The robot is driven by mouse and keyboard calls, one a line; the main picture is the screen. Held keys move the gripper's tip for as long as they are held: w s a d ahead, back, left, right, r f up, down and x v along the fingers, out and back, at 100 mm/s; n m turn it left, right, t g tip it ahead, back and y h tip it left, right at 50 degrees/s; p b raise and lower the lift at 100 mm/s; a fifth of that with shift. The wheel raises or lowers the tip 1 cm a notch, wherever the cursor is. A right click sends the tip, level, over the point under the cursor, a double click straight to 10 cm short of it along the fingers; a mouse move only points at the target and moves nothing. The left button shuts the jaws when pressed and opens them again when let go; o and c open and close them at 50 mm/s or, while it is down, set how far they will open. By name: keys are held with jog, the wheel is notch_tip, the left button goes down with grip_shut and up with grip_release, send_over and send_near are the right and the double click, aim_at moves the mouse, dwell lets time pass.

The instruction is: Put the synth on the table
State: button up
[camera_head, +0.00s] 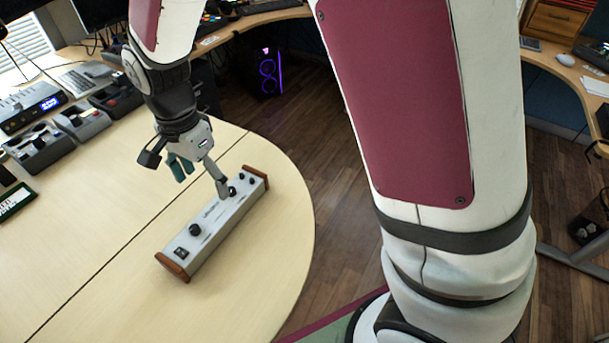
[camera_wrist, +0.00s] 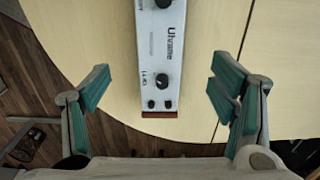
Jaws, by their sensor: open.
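The synth (camera_head: 213,227) is a long, narrow white box with black knobs and brown wooden end pieces. It lies flat on the pale wooden table (camera_head: 105,255), near its rounded right edge. My gripper (camera_head: 199,178) is open over the far end of the synth. In the wrist view the synth (camera_wrist: 160,45) runs up the middle, between the spread teal-padded fingers of my gripper (camera_wrist: 162,95). Neither finger appears to touch it there. The synth's near end is cut off by the top of that view.
The table around the synth is mostly clear. Beyond its curved edge is the wooden floor (camera_head: 285,137), with a purple-lit computer (camera_head: 266,72) at the back.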

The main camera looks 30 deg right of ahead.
jog(key=s+d+r+n+t, duration=0.1)
jog(key=s+d+r+n, duration=0.4)
jog(key=s+d+r, duration=0.65)
jog(key=s+d+r+n, duration=0.1)
jog(key=s+d+n, duration=0.2)
jog(key=s, duration=0.4)
jog(key=s+d+r+n+t, duration=0.1)
jog(key=s+d+r+n, duration=0.1)
jog(key=s, duration=0.4)
jog(key=shift+s+d+r+n, duration=0.2)
jog(key=shift+s+d+n, duration=0.2)
jog(key=shift+d+n, duration=0.35)
jog(key=shift+d, duration=0.1)
notch_tip(320, 180, up, 10)
jog(key=t+p, duration=0.2)
jog(key=p, duration=0.7)
jog(key=shift+d+r, duration=0.15)
jog(key=shift+r, duration=0.05)
